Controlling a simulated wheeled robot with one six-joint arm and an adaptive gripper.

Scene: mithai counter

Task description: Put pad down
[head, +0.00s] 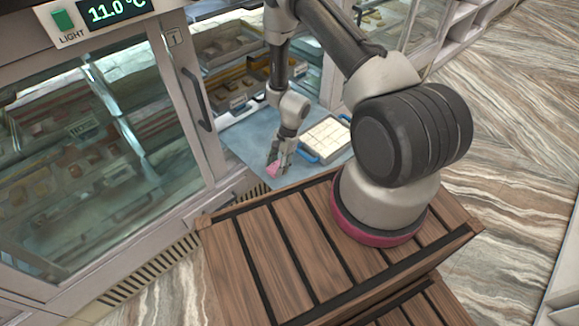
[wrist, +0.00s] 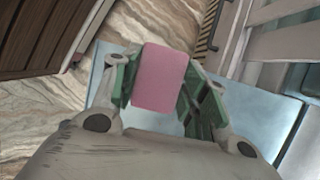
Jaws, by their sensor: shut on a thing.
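The pad is a pink block (wrist: 160,78), held between the green-lined fingers of my gripper (wrist: 155,85) in the wrist view. In the head view the pad (head: 273,168) shows small and pink at the tip of my gripper (head: 275,160), which points down. My gripper is shut on the pad. The pad is over the near part of a blue-grey surface (head: 240,140) in front of the display case. I cannot tell whether the pad touches that surface.
A tray of pale square sweets (head: 327,138) with blue handles stands right of my gripper. A glass display case (head: 120,130) with a dark door handle (head: 197,100) is at the left. Sweets lie inside the case behind. Bare blue-grey surface lies left of my gripper.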

